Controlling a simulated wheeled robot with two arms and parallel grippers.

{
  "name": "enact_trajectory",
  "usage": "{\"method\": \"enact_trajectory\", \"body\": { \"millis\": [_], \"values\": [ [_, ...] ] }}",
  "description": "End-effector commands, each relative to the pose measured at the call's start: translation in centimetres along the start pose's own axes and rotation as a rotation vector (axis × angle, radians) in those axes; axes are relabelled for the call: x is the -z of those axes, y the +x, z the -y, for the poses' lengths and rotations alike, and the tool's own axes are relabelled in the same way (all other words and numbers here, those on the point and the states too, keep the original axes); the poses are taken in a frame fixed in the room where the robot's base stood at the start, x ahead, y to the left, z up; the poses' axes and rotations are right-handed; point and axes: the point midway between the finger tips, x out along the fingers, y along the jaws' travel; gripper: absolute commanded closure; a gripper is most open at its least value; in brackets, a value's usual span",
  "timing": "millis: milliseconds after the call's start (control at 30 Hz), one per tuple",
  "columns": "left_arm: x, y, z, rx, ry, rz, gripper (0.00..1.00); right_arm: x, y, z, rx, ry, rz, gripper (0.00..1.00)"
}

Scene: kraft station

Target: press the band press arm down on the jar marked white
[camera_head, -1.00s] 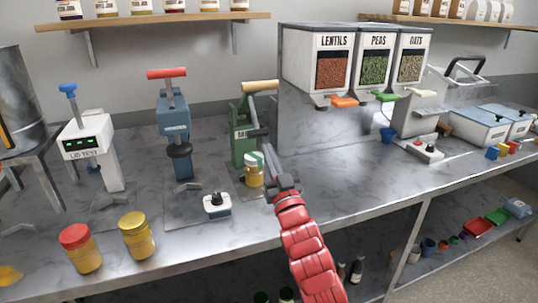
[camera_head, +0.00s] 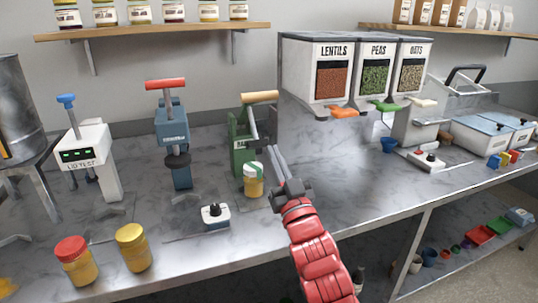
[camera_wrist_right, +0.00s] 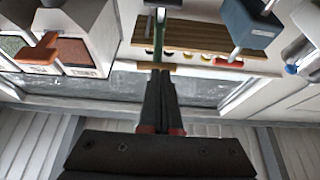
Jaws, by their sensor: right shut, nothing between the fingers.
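The green band press (camera_head: 240,145) stands on the counter near the middle, with its wooden-handled arm (camera_head: 260,97) raised. A jar with a white lid and yellow contents (camera_head: 253,181) stands upright at the front of the press. Any marking on it is too small to read. My right gripper (camera_head: 274,150) is shut and empty, just right of the jar and press, below the raised handle. Its closed fingers also show in the right wrist view (camera_wrist_right: 160,78). I cannot tell whether they touch the press. My left gripper is out of view.
A blue press with a red handle (camera_head: 166,85) and a lid tester (camera_head: 86,150) stand left. A red-lidded jar (camera_head: 76,261) and a yellow-lidded jar (camera_head: 133,247) are front left. A small button box (camera_head: 215,216) sits before the presses. Food dispensers (camera_head: 318,85) hang right.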

Motion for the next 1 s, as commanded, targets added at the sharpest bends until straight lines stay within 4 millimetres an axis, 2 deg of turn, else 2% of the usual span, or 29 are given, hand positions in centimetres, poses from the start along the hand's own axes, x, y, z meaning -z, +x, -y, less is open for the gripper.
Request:
{"method": "enact_trajectory", "body": {
  "millis": [233, 733, 867, 1000],
  "values": [
    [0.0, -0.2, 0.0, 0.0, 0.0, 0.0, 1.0, 1.6, -2.1, -0.1, -0.001, -0.001, 0.0, 1.0],
    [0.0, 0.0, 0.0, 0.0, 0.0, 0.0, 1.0, 1.7, -2.4, -0.2, 0.0, 0.0, -0.011, 1.0],
    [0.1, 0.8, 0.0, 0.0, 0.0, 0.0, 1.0, 1.4, -2.9, -1.2, 0.0, 0.001, -0.078, 1.0],
    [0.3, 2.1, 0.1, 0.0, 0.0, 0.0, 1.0, 0.8, -5.3, -3.1, -0.008, -0.017, -0.222, 1.0]
  ]
}}
